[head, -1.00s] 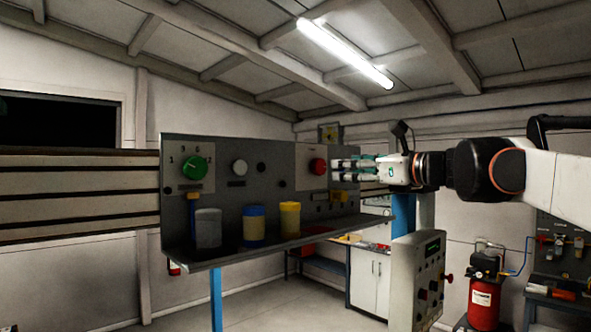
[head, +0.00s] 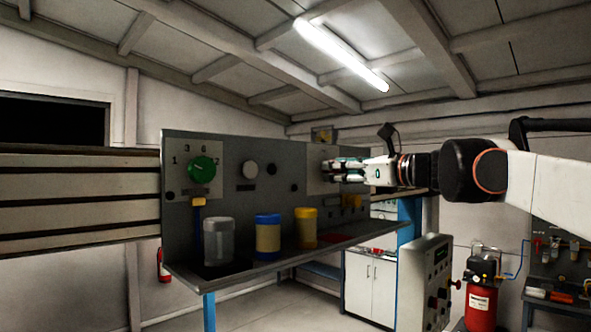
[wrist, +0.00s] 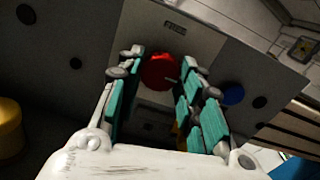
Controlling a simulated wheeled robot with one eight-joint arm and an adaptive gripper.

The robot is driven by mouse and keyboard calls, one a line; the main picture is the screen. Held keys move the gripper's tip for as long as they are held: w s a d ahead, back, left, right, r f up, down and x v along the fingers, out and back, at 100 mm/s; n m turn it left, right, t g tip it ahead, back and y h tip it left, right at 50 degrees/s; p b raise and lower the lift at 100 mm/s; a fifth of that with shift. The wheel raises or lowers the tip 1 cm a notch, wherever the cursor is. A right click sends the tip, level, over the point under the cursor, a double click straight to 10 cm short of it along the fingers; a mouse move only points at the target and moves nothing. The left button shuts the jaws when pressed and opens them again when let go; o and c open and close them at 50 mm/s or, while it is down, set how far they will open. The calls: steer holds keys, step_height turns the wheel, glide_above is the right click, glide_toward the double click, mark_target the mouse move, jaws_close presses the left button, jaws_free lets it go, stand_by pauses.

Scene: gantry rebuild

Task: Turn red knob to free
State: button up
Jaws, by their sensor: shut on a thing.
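The red knob (wrist: 160,70) shows in the wrist view on a pale plate of the grey panel (head: 230,148). It lies between the fingertips of my gripper (wrist: 161,60), which is shut on it. In the head view my gripper (head: 327,171) reaches in from the right to the panel's right part and hides the knob. The markings around the red knob are too dark and small to read, so its setting cannot be told.
A clear jar (head: 218,242), a blue-banded jar (head: 268,235) and a yellow jar (head: 306,228) stand on the shelf below. A control box (head: 424,290) stands lower right.

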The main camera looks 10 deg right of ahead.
steer(key=shift+n, duration=0.4)
steer(key=n, duration=1.7)
stand_by(0.6)
steer(key=o, duration=1.1)
steer(key=shift+r, duration=0.1)
